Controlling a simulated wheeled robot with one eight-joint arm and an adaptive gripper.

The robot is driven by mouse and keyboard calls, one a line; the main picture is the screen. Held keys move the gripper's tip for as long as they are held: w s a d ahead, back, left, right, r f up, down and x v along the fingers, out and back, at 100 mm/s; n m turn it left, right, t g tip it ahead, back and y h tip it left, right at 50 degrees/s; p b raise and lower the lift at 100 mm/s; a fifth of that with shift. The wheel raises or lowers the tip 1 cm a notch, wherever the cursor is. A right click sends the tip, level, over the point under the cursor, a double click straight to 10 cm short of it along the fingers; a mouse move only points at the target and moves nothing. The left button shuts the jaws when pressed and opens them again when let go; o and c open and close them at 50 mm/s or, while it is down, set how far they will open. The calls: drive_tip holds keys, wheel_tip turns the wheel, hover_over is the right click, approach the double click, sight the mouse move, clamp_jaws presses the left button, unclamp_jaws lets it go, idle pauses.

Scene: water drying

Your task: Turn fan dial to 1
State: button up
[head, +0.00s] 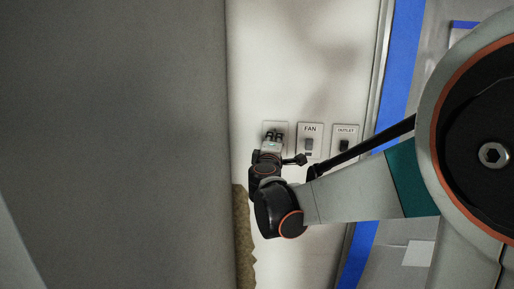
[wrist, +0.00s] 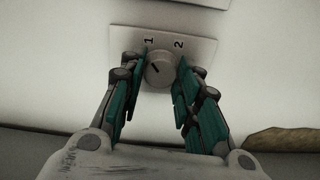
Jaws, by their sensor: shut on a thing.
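The fan dial (wrist: 160,72) is a round grey knob on a pale wall plate (wrist: 205,48) marked 1 and 2. A short dark mark on its face slants toward the upper left, on the side of the 1. My gripper (wrist: 162,66) has its teal-padded fingers on either side of the dial and is shut on it. In the head view, my gripper (head: 273,139) is at the leftmost wall plate (head: 284,127) and hides most of the dial.
A plate labelled FAN (head: 310,129) with a switch and a plate labelled OUTLET (head: 346,130) are to the right. A brown rough-edged piece (head: 243,235) is below left. A large grey surface (head: 110,130) fills the left side.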

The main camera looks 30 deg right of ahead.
drive_tip(key=shift+m, duration=0.8)
drive_tip(key=o, duration=1.1)
drive_tip(key=v, duration=1.2)
drive_tip(key=shift+f+b, duration=0.1)
drive_tip(key=shift+b, duration=0.2)
